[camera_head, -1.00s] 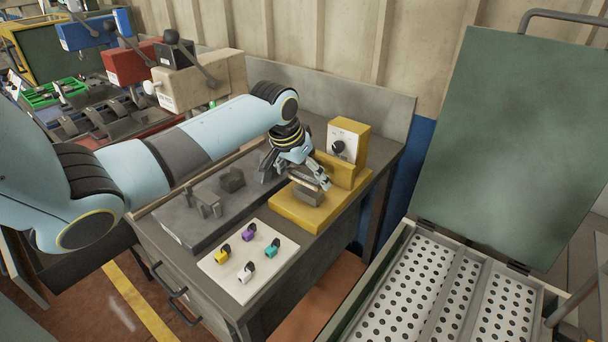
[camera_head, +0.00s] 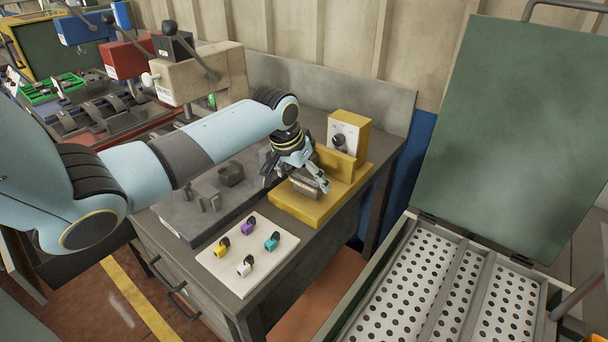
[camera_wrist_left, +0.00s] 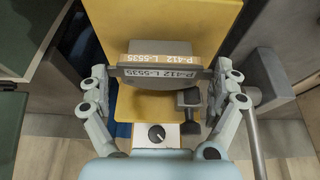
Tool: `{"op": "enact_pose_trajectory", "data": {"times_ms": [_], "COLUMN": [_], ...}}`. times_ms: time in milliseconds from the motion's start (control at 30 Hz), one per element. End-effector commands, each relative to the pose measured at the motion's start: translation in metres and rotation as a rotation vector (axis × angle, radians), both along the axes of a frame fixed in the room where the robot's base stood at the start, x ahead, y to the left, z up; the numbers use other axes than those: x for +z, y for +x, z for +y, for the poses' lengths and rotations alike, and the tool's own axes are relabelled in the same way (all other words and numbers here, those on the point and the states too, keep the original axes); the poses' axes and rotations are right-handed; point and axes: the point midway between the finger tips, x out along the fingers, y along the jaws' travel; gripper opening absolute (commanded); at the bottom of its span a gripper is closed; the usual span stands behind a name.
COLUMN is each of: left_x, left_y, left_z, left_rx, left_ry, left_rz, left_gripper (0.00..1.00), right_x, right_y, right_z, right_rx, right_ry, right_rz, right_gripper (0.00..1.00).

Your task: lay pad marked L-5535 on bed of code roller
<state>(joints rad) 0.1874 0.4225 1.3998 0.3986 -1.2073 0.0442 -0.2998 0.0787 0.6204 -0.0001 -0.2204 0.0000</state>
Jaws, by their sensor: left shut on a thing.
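The pad marked L-5535 (camera_wrist_left: 160,72) is a slim piece with a grey plate and a tan layer; both visible edges read P-412 L-5535. My left gripper (camera_wrist_left: 160,74) is shut on its ends, and the pad lies across it. In the head view the left gripper (camera_head: 300,178) is low over the yellow code roller (camera_head: 310,210), with the pad (camera_head: 304,187) at its bed. Gripper and pad hide most of the bed; I cannot tell if the pad touches it. The roller's knob panel (camera_head: 344,136) stands behind. My right gripper is not in view.
A pale board (camera_head: 215,260) with several coloured knobbed pieces lies at the bench front. A dark grey plate (camera_head: 185,222) with small fixtures is left of the roller. A green-lidded case (camera_head: 520,130) with perforated trays stands open at right.

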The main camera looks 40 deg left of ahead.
Motion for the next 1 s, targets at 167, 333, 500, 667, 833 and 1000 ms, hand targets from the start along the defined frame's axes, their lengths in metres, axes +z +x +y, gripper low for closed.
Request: {"op": "enact_pose_trajectory", "data": {"times_ms": [167, 333, 500, 667, 833, 1000], "left_x": [-0.001, -0.001, 0.007, 0.035, 0.072, 0.098], "left_y": [0.001, 0.0, -0.003, -0.014, -0.029, -0.04], "left_z": [0.0, 0.0, 0.001, 0.0, -0.002, -0.003], "left_rx": [0.0, 0.0, -0.001, -0.003, -0.002, -0.001], "left_ry": [0.0, 0.0, 0.002, 0.005, 0.006, 0.003], "left_rz": [-0.002, 0.001, -0.001, -0.003, -0.003, -0.003], "left_gripper": [1.0, 1.0, 1.0, 1.0, 1.0, 1.0], "right_x": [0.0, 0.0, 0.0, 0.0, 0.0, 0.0], "right_y": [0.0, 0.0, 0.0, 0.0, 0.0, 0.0], "right_z": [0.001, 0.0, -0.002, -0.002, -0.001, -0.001], "right_rx": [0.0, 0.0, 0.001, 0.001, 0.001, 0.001], "right_ry": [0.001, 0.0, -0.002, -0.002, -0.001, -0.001], "right_rz": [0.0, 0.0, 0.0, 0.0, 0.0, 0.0], "right_gripper": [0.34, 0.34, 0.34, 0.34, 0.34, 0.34]}}
